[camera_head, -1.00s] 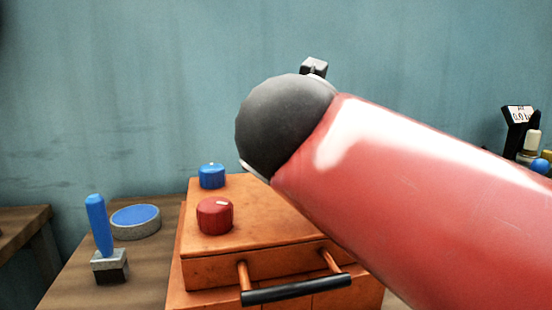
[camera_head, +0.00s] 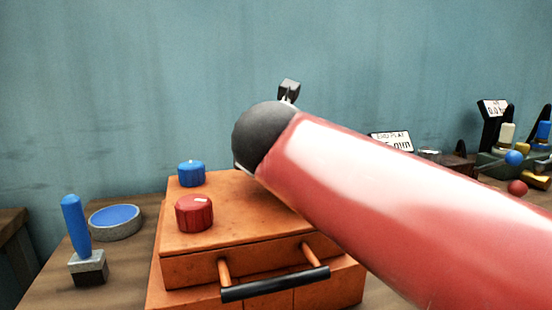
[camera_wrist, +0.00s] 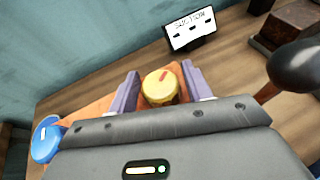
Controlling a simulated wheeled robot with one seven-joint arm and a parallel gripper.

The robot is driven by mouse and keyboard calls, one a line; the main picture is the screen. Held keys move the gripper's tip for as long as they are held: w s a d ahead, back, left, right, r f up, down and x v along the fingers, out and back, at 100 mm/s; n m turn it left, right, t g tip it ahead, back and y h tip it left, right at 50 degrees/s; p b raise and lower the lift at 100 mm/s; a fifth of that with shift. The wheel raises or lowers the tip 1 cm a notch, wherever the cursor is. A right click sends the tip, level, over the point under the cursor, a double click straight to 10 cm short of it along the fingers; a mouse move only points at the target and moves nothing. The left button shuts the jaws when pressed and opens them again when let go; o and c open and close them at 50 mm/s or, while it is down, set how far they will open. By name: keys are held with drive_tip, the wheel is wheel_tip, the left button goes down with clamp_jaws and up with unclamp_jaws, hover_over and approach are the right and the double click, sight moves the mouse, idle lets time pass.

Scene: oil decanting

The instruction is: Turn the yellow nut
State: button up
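The yellow nut (camera_wrist: 160,88) is a round knob with a red mark on its top, on the orange box (camera_wrist: 98,110). In the wrist view it shows between the two purple fingers of my gripper (camera_wrist: 161,86), with narrow gaps on both sides. The fingers are apart; I cannot tell how far above the nut their tips are. In the head view the nut is hidden behind my red arm. The orange box (camera_head: 235,238) there bears a red knob (camera_head: 194,213) and a blue knob (camera_head: 191,173).
A blue-handled lever (camera_head: 76,222) and a round blue-topped dish (camera_head: 114,222) stand left of the box. A dark handle bar (camera_head: 275,284) juts from its front. A sign (camera_head: 391,140) and several small devices (camera_head: 500,160) stand at right. A blue knob (camera_wrist: 46,142) is left of my gripper.

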drive_tip(key=c, duration=0.7)
drive_tip(key=shift+m+h, duration=0.3)
drive_tip(key=m+h, duration=0.2)
drive_tip(key=m+g+h+p, duration=0.1)
drive_tip(key=m+h, duration=0.1)
drive_tip(key=shift+g+h, duration=0.3)
drive_tip(key=shift+h, duration=0.1)
drive_tip(key=m+g+h, duration=0.3)
drive_tip(key=m+h, duration=0.1)
drive_tip(key=m, duration=0.1)
drive_tip(key=shift+g+h, duration=0.3)
drive_tip(key=shift+s+m+g, duration=0.1)
drive_tip(key=shift+m+g, duration=0.3)
drive_tip(key=shift+m, duration=0.1)
drive_tip(key=o, duration=1)
